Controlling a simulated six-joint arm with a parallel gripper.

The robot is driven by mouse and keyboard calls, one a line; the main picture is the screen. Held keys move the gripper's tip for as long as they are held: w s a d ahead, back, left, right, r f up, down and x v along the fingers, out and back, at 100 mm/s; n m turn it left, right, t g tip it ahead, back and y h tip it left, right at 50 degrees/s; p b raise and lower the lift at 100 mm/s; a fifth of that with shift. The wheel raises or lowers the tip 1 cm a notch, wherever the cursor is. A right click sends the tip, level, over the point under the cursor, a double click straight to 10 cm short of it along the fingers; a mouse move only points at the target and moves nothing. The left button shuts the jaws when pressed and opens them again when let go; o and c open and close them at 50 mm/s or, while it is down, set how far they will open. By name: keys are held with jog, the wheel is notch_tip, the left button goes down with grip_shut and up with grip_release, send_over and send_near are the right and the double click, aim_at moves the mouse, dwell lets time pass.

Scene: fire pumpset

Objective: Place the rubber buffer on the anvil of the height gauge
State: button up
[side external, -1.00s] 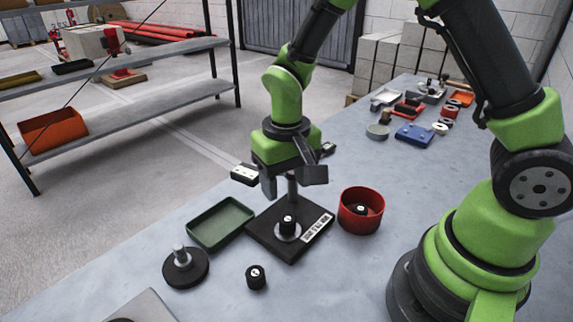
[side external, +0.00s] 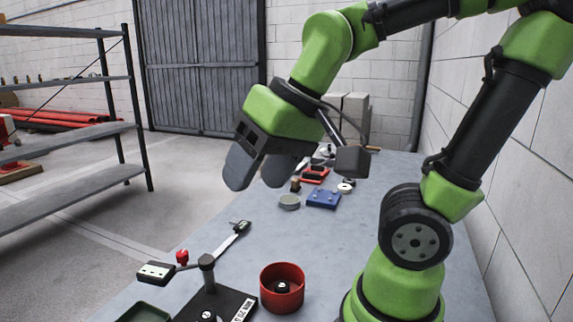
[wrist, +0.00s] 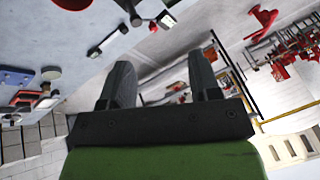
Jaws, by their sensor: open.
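The height gauge has a black base (side external: 236,305) with a white label and a dark grey post (side external: 207,275). A black rubber buffer (side external: 208,316) with a white mark stands at the gauge base, cut by the lower picture edge in the side view. Its contact with the anvil is hidden. Another black buffer (side external: 282,287) with a white mark is inside a red round container (side external: 270,297) right of the gauge. My gripper (side external: 258,172) is open and empty, raised well above the table and away from the gauge. Its two fingers also show in the wrist view (wrist: 160,80).
A digital gauge head (side external: 155,272) and red knob (side external: 182,257) extend left of the post. A green tray (side external: 145,313) is at the bottom edge. A blue block (side external: 323,199) and a grey disc (side external: 289,202) lie farther back.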

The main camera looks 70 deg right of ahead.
jog(key=shift+s+r+t, duration=0.3)
jog(key=shift+s+t, duration=0.1)
jog(key=shift+s, duration=0.55)
jog(key=shift+s+r+t, duration=0.25)
jog(key=shift+s+t, duration=0.15)
jog(key=shift+s, duration=0.5)
